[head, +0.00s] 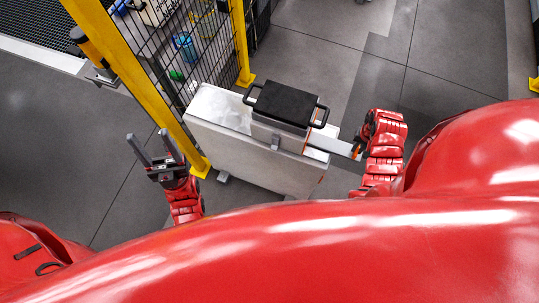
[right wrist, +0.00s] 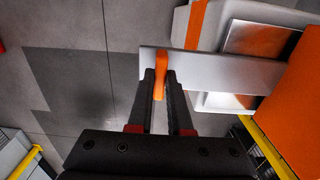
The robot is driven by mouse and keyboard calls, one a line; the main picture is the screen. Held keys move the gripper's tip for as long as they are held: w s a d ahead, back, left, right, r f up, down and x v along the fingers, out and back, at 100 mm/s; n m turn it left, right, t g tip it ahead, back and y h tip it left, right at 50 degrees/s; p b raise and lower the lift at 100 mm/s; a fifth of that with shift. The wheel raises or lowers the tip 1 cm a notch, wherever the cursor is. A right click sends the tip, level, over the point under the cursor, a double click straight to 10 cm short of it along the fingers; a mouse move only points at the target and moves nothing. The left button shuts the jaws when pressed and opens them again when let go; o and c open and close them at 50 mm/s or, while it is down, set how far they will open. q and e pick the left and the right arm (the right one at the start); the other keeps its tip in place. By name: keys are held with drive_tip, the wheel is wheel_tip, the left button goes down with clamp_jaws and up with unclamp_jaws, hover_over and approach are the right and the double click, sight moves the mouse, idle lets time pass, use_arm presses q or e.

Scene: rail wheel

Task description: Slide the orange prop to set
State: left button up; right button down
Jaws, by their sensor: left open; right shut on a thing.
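The orange prop (right wrist: 161,78) is a narrow upright tab across the flat silver bar (right wrist: 225,68) near its free end. My right gripper (right wrist: 160,95) has its two dark fingers on either side of the prop, shut on it. In the head view the prop (head: 356,149) is a small orange sliver, partly hidden by my right gripper (head: 359,147). The bar (head: 333,146) sticks out to the right from under a box with a black handled top (head: 284,102). My left gripper (head: 149,148) is open and empty, left of the pale cabinet.
The pale cabinet (head: 235,148) carries the box. A yellow-framed mesh fence (head: 136,77) stands behind and left of it. A larger orange block (right wrist: 300,100) is at the right of the wrist view. Grey floor (head: 345,60) is clear behind the box.

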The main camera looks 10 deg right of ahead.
drive_tip(key=shift+s+d, duration=0.55)
drive_tip(key=shift+d, duration=0.35)
drive_tip(key=c, duration=0.6)
unclamp_jaws()
drive_tip(key=shift+c, duration=0.2)
drive_tip(key=shift+r, duration=0.1)
wheel_tip(320, 180, up, 6)
drive_tip(key=p, duration=0.4)
